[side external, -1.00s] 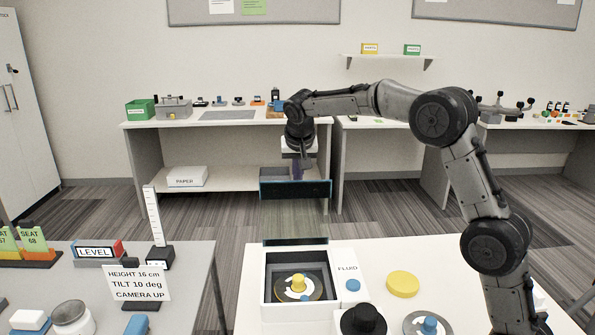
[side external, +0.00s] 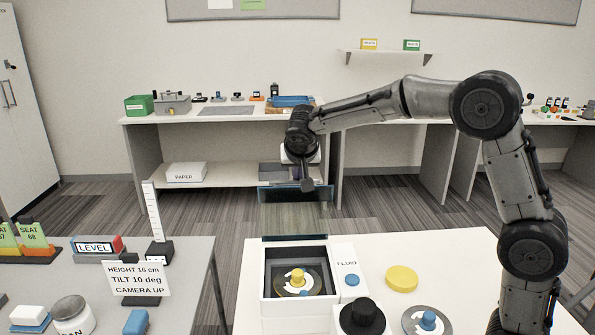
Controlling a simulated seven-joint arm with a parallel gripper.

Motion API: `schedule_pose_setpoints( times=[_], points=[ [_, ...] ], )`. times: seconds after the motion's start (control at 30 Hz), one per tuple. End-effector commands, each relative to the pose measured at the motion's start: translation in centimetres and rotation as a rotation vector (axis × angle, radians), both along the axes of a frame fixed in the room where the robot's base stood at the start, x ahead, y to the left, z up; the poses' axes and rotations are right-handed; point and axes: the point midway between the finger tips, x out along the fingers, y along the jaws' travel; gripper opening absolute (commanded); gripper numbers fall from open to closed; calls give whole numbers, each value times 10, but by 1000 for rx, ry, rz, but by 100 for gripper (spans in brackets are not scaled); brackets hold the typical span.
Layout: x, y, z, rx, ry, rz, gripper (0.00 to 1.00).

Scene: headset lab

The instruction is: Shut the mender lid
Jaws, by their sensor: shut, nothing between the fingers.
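The mender (side external: 266,290) is a white open-topped box on the near white table. A disc (side external: 318,283) with a yellow knob (side external: 298,275) lies inside it. Its lid (side external: 295,219) is a see-through panel with a dark outer band, hinged at the box's back edge and standing raised. My gripper (side external: 307,186) is shut and empty, pointing down at the lid's upper band. Its fingertips overlap the band in this view; I cannot tell whether they touch it.
Right of the mender are the FLUID panel (side external: 347,264) with a blue knob, a yellow disc (side external: 402,279), a black knob (side external: 363,313) and another blue-knobbed disc (side external: 428,320). A ruler stand (side external: 153,212) and sign (side external: 139,280) are on the left table.

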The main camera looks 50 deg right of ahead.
Motion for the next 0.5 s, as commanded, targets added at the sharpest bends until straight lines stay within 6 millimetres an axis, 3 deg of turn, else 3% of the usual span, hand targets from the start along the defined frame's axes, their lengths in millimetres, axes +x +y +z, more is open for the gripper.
schedule_pose_setpoints(
  times=[0.5],
  points=[
    [-56,57,-14,-291,-283,9,0]
  ],
)
